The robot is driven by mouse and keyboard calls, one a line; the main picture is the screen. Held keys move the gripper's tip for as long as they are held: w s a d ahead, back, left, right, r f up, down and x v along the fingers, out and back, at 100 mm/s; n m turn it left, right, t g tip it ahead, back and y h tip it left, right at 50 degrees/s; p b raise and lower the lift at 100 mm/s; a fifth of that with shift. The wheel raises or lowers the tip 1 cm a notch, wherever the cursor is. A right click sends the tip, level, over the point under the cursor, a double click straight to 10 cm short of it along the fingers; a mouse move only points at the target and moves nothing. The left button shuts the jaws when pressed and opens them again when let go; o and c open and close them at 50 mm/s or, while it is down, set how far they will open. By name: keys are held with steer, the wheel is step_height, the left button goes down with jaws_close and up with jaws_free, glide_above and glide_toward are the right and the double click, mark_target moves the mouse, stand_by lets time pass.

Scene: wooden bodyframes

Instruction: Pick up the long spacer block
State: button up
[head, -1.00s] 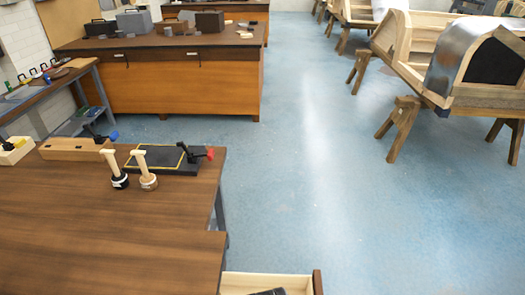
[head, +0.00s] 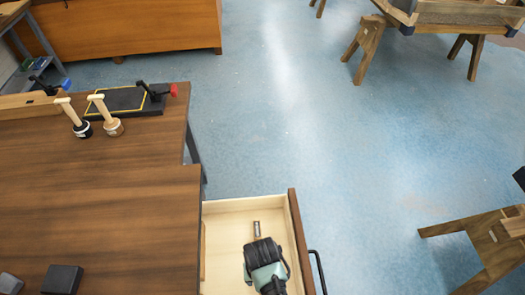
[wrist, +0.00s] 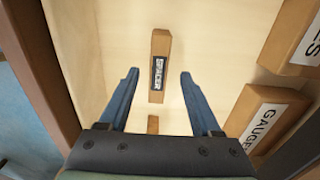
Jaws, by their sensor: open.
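A long wooden block with a dark label reading SPACER (wrist: 160,65) lies on the pale drawer floor in the wrist view. My gripper (wrist: 159,74) is open, its two blue fingers on either side of this block with clear gaps and nothing held. A smaller piece of wood (wrist: 153,124) shows just below the block, partly hidden by the gripper body. In the head view my gripper (head: 265,255) hangs over the open drawer (head: 222,210), its fingertips hidden. A small brown and grey piece (head: 257,229) shows in the drawer just beyond it.
Wooden blocks labelled GAUGE (wrist: 262,118) and one ending in ES (wrist: 296,40) lie to the right in the wrist view. The drawer front (head: 301,240) rises at the right in the head view.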

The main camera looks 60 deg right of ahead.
steer(key=shift+d+f, duration=0.1)
steer(key=shift+f, duration=1.6)
jaws_close()
